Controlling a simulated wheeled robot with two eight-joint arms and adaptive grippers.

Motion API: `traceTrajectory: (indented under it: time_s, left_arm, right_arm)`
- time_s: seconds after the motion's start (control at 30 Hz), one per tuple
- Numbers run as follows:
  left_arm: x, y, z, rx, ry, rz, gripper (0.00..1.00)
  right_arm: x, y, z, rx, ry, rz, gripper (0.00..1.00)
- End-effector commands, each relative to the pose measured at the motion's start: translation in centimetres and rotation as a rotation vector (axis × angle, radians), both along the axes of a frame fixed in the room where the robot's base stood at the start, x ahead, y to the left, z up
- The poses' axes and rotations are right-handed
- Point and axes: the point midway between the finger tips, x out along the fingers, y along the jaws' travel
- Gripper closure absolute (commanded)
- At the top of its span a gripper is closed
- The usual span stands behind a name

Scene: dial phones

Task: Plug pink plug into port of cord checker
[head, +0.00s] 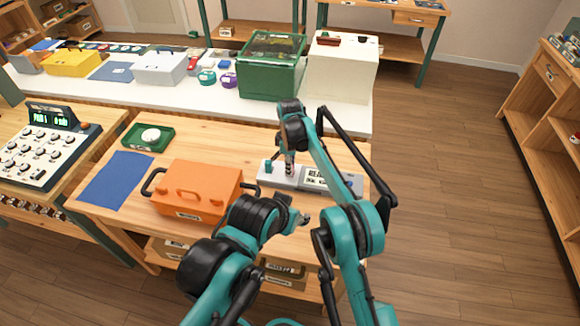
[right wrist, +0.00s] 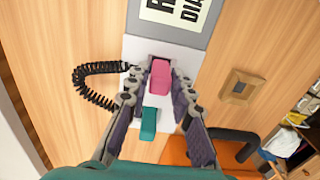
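The cord checker (head: 313,178) is a grey-white box with a label panel on the wooden table. It also shows in the right wrist view (right wrist: 182,42). My right gripper (head: 290,168) points down over its left part. In the right wrist view its two fingers (right wrist: 160,78) close in on both sides of the pink plug (right wrist: 160,74). A teal block (right wrist: 148,122) stands beside the pink plug on the white end of the checker. Whether the pink plug sits in a port is hidden. My left gripper (head: 301,221) hangs near the table's front edge, its fingers too small to judge.
A black coiled cord (right wrist: 92,88) loops beside the checker. An orange toolbox (head: 197,190) stands left of it. A blue mat (head: 117,180) and a green tray (head: 133,142) lie further left. A small wooden square (right wrist: 238,87) lies on the table.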

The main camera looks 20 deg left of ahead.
Motion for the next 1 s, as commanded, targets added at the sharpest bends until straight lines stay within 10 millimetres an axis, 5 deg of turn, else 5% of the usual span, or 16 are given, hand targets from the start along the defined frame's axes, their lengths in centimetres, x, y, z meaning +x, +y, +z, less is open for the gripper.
traceTrajectory:
  time_s: [0.1, 0.47, 1.0]
  left_arm:
    - [0.0, 0.0, 0.0, 0.000, 0.000, 0.000, 0.53]
    - [0.0, 0.0, 0.0, 0.000, 0.000, 0.000, 0.53]
    - [0.0, 0.0, 0.0, 0.000, 0.000, 0.000, 0.53]
  right_arm:
    - [0.0, 0.0, 0.0, 0.000, 0.000, 0.000, 0.53]
    - [0.0, 0.0, 0.5, 0.000, 0.000, 0.000, 0.53]
    - [0.1, 0.1, 10.5, 0.000, 0.000, 0.000, 0.53]
